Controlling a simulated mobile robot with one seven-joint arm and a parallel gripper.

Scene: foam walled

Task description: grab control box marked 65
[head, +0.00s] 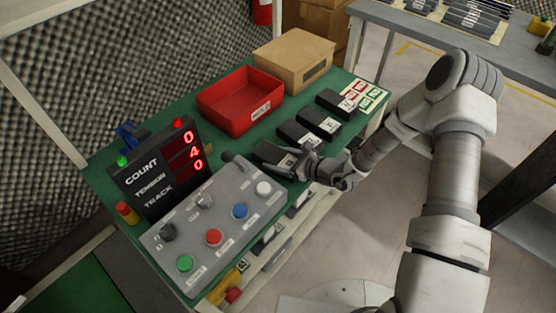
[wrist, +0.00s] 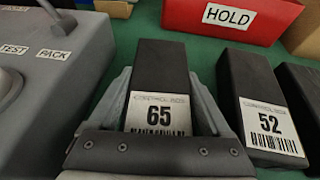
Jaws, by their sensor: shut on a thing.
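The control box marked 65 (wrist: 160,72) is a black block with a white label in the middle of the wrist view. It also shows in the head view (head: 269,152), on the green bench top. My gripper (wrist: 155,105) has a finger on each side of this box and is shut on it. In the head view my gripper (head: 291,163) reaches in from the right, over the box's near end. The box's near end is hidden behind the gripper body. I cannot tell whether the box is clear of the bench.
A box marked 52 (wrist: 262,95) lies close on the right, with more black boxes (head: 319,123) beyond. The grey button panel (head: 215,225) stands close on the left. A red HOLD bin (head: 240,100) and a cardboard box (head: 294,60) stand behind.

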